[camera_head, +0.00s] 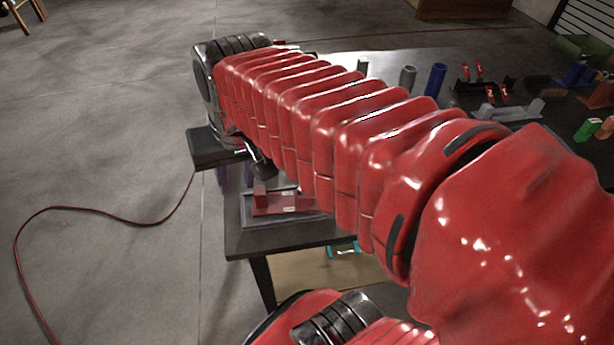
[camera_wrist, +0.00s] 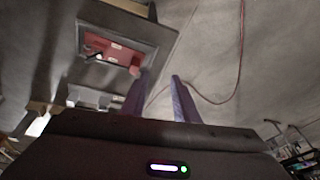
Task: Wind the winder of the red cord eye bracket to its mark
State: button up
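The red bracket (camera_head: 276,204) sits on a grey base near the table's corner, partly behind my arm. In the wrist view the red bracket (camera_wrist: 112,52) lies up and left of my fingers, with a rounded red end toward them and a small dark and pale part at its left. I cannot tell which part is the winder or see its mark. My gripper (camera_wrist: 161,78) has two purple fingers apart, with nothing seen held between them. In the head view my gripper (camera_head: 235,178) hangs just beyond the table's edge, apart from the bracket.
A red cord (camera_head: 105,213) runs across the floor at left; in the wrist view the cord (camera_wrist: 240,55) passes behind the fingers. The dark table (camera_head: 234,240) holds a blue cylinder (camera_head: 435,80), a grey cylinder (camera_head: 407,77) and other parts farther right. The floor at left is open.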

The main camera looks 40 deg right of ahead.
jog(key=d+f+m+g+y, duration=0.1)
jog(key=d+m, duration=0.5)
jog(key=d, duration=0.6)
jog(key=w+d+f+m+g+y, duration=0.1)
jog(key=d+m, duration=0.5)
jog(key=d, duration=0.6)
jog(key=f+g+y, duration=0.1)
jog(key=y, duration=0.1)
jog(key=shift+w+f+m+g+y, duration=0.15)
jog(key=shift+w+m+g+y, duration=0.15)
jog(key=shift+g+y, duration=0.1)
jog(key=shift+f, duration=0.1)
jog(key=x, duration=1.3)
jog(key=shift+s+f, duration=0.1)
jog(key=shift+f, duration=0.2)
grip_shut()
